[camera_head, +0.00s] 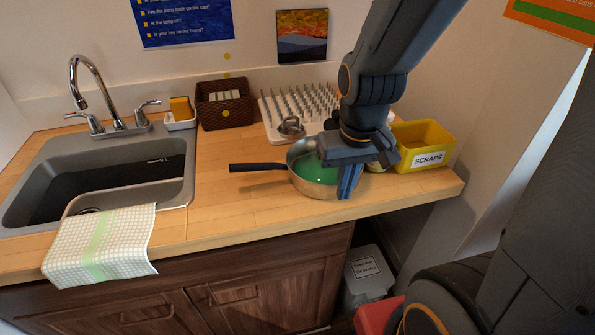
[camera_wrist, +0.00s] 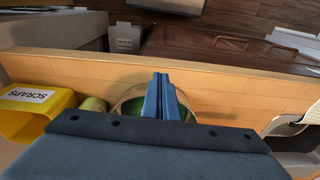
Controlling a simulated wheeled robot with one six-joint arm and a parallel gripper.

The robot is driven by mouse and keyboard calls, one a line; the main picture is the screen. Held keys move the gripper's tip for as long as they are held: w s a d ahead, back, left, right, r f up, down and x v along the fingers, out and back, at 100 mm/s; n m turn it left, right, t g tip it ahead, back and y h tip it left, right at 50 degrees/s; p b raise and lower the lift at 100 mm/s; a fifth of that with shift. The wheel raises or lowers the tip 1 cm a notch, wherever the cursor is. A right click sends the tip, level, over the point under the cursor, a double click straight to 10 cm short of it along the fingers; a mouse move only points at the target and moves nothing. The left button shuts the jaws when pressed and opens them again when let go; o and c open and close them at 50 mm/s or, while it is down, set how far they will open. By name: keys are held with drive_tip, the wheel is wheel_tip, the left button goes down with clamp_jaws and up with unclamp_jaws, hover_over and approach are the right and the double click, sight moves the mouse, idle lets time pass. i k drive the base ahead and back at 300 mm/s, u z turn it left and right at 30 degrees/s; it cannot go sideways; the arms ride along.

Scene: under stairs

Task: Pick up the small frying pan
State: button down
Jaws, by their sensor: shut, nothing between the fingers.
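The small frying pan (camera_head: 303,178) stands on the wooden counter, with a metal rim, a green inside and a black handle (camera_head: 258,167) pointing left. In the wrist view, part of its rim and green inside (camera_wrist: 127,116) shows behind my fingers; the handle cannot be made out there. My gripper (camera_head: 347,185) is over the right front part of the pan, fingers pointing down. In the wrist view, the blue fingers (camera_wrist: 162,88) are together and hold nothing. I cannot tell whether the fingertips touch the pan.
A yellow scraps bin (camera_head: 424,147) stands close right of the pan. A white peg rack (camera_head: 283,104) with a metal lid-like object (camera_head: 291,126) is behind it. The sink (camera_head: 110,176) is left, with a checkered towel (camera_head: 101,243) over its front edge. Counter left of the pan is clear.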

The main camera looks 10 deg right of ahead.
sight(306, 174)
drive_tip(key=z, duration=0.45)
drive_tip(key=k, duration=1.25)
drive_tip(key=i, duration=0.75)
drive_tip(key=u, duration=0.55)
